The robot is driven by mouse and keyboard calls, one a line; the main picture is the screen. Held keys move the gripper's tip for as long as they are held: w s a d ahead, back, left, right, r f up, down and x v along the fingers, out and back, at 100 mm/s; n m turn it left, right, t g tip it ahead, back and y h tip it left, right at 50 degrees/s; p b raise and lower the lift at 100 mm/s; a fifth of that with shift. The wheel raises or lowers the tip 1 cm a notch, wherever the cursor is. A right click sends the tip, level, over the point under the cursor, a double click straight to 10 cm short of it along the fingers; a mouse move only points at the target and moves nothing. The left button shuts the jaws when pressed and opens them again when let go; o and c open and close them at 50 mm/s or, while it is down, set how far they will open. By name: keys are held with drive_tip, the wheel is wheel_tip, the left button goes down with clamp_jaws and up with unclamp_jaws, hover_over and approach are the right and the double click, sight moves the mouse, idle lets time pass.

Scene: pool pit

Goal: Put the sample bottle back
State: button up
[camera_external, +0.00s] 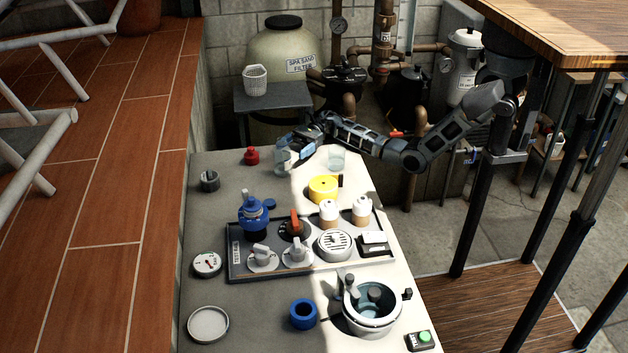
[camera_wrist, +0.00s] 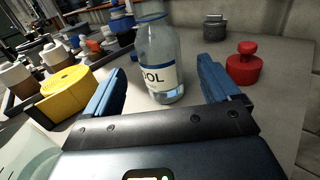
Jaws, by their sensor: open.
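In the external view the bottle (camera_external: 283,160) is partly hidden by my gripper (camera_external: 292,152) at the counter's far end. Whether the fingers reach fully around it is hard to tell.
A clear beaker (camera_external: 336,159) stands right of my gripper. A red weight-like piece (camera_external: 251,156) and a grey pot (camera_external: 210,181) are to the left. A yellow roll (camera_external: 323,188) and a tray (camera_external: 234,262) of fittings lie nearer. The counter's left side has free room.

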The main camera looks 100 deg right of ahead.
drive_tip(key=b+v, duration=0.1)
drive_tip(key=v, duration=0.5)
drive_tip(key=shift+s+d+r, duration=0.1)
drive_tip(key=shift+s+d, duration=0.15)
drive_tip(key=shift+s, duration=0.05)
